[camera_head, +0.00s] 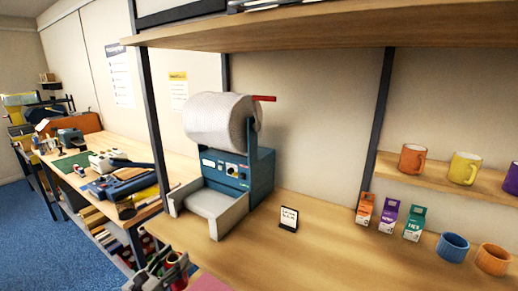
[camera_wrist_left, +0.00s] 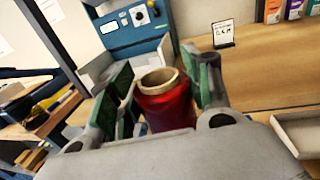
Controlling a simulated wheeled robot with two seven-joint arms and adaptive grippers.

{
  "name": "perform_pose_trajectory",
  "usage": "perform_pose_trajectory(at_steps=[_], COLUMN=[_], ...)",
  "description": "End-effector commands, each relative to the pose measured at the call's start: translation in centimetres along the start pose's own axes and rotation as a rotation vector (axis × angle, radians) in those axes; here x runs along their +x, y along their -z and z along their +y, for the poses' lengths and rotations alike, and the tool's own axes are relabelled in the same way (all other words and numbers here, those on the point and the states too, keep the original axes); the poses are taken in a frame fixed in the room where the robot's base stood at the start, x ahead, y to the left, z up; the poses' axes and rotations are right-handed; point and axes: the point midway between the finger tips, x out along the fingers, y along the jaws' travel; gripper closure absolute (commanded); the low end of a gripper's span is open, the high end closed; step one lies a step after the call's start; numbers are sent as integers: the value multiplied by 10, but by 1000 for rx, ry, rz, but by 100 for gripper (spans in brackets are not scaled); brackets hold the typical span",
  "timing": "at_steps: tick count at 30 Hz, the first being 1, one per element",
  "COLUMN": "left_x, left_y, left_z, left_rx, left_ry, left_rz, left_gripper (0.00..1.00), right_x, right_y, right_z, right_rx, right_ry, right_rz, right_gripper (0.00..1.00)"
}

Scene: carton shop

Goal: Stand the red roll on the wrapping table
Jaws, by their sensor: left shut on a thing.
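My left gripper (camera_head: 160,274) is at the bottom edge of the head view, in front of the wooden bench. In the left wrist view its green-padded fingers (camera_wrist_left: 165,84) are shut on the red roll (camera_wrist_left: 168,108), one on each side. The roll is a shiny red cylinder with a pale, hollow core facing up, slightly tilted in that picture; its lower end is hidden by the gripper body. A wooden table top (camera_head: 330,245) carries a blue machine. I cannot tell from the frames whether this is the wrapping table. My right gripper is out of view.
The blue machine (camera_head: 235,172) holds a large white roll (camera_head: 218,120). A small sign (camera_head: 288,219), several cartons (camera_head: 388,216) and cups (camera_head: 453,247) stand to its right. A pale tray (camera_wrist_left: 298,132) shows at right in the wrist view. A cluttered second bench (camera_head: 135,150) is at left.

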Motion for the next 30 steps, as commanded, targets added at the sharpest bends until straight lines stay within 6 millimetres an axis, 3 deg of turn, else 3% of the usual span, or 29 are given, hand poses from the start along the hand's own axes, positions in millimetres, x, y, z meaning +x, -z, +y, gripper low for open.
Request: perform_pose_trajectory(at_steps=[15, 30], left_x=[-30, -21], left_y=[33, 30], left_z=[-4, -21], left_rx=[-1, -4], left_ry=[-18, -173], left_rz=[-1, -3], left_gripper=[97, 97], right_x=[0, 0], right_y=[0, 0], right_z=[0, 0], right_rx=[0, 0], right_ry=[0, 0], right_rz=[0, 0], right_gripper=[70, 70])
